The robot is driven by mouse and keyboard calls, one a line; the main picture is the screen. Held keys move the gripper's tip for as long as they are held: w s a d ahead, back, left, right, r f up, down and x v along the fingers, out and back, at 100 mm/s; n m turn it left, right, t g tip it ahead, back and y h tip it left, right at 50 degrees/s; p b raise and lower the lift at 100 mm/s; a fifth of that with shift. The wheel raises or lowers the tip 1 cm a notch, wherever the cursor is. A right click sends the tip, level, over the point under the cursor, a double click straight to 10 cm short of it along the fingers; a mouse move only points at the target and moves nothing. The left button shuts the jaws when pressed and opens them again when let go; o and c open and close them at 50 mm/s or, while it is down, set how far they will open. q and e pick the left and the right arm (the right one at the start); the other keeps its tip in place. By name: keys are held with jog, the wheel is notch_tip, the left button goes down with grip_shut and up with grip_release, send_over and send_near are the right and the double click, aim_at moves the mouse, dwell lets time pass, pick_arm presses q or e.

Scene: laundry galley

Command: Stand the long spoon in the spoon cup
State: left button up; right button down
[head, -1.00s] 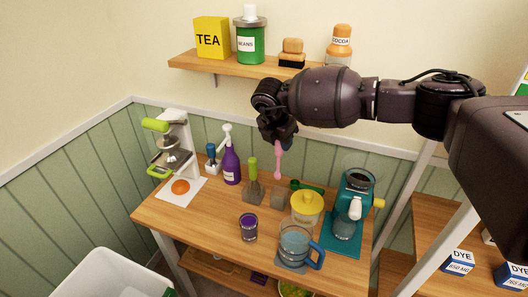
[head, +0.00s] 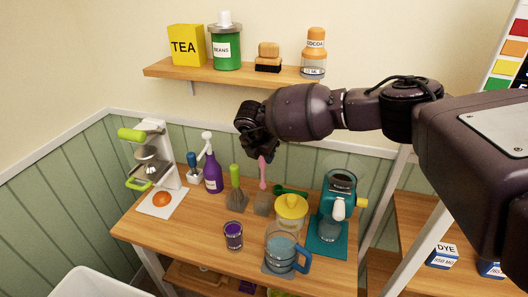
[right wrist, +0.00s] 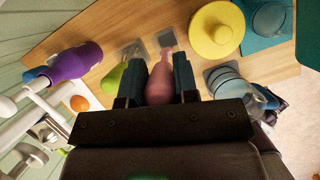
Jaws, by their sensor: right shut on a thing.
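My right gripper (head: 262,150) is shut on the upper part of a pink long-handled tool, which I take for the long spoon (head: 263,174). The spoon hangs nearly upright and narrows downward. In the right wrist view the pink handle (right wrist: 160,86) sits between the fingers. Its lower end meets or overlaps a small grey square piece (head: 262,205); I cannot tell whether this is a holder or the tool's own end. A purple cup (head: 233,235) stands near the table front; which thing is the spoon cup is unclear. My left gripper is out of view.
A green-handled tool (head: 235,178) stands close to the left of the pink one. A yellow-lidded jar (head: 291,207), a blue-handled jug (head: 281,250) and a teal machine (head: 341,195) stand to the right. A purple bottle (head: 212,175) is at the left. The front left table is clear.

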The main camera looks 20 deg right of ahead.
aim_at(264, 179)
notch_tip(264, 179, down, 2)
jog(key=shift+b, duration=0.4)
jog(key=shift+f+b, duration=0.85)
jog(key=shift+f, duration=0.45)
jog(key=shift+f+b, duration=0.9)
jog(key=shift+f, duration=1.2)
jog(key=shift+f, duration=0.5)
jog(key=c, duration=0.5)
grip_release()
jog(key=shift+c, duration=0.2)
jog(key=shift+o, duration=0.3)
